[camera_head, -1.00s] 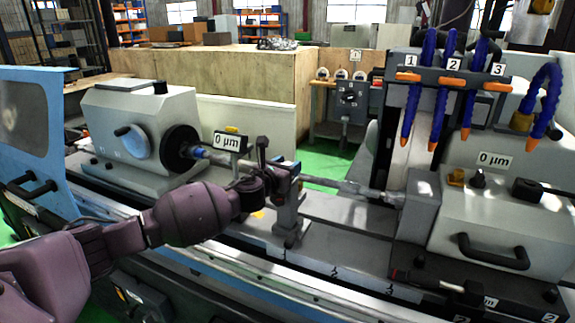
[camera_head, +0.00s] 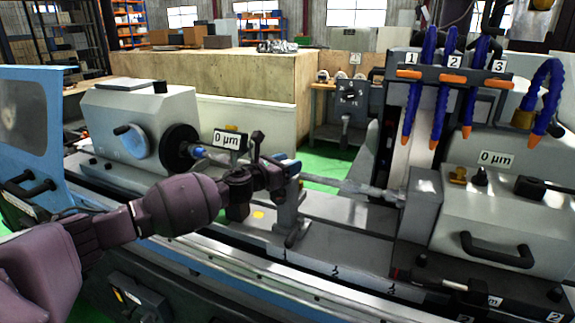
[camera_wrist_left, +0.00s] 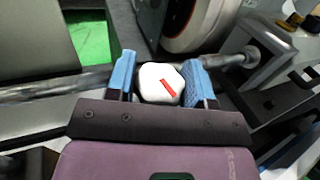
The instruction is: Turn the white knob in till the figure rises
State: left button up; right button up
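The white knob (camera_wrist_left: 161,84) shows in the left wrist view as a rounded white face with a slanted red mark. The blue fingers of my left gripper (camera_wrist_left: 160,78) stand on either side of it, very close. I cannot tell whether they press on it. In the head view my left gripper (camera_head: 279,172) is at the upright grey stand (camera_head: 289,207) in the middle of the machine bed, and the knob is hidden there. The readout sign (camera_head: 230,140) behind the gripper shows 0 µm. A second sign (camera_head: 496,158) at the right also shows 0 µm. My right gripper is not in view.
A long workpiece (camera_head: 350,186) runs past the stand between the headstock (camera_head: 140,125) and the grey block at the right. Blue coolant hoses (camera_head: 448,85) hang at the upper right. A blue door (camera_head: 30,130) stands open at the left.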

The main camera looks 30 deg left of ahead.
pick_arm(q)
jog(key=o, duration=0.4)
jog(key=shift+o, duration=0.2)
jog(key=b+v, duration=0.1)
jog(key=v, duration=1)
jog(key=shift+b, duration=0.4)
jog(key=shift+w, duration=0.15)
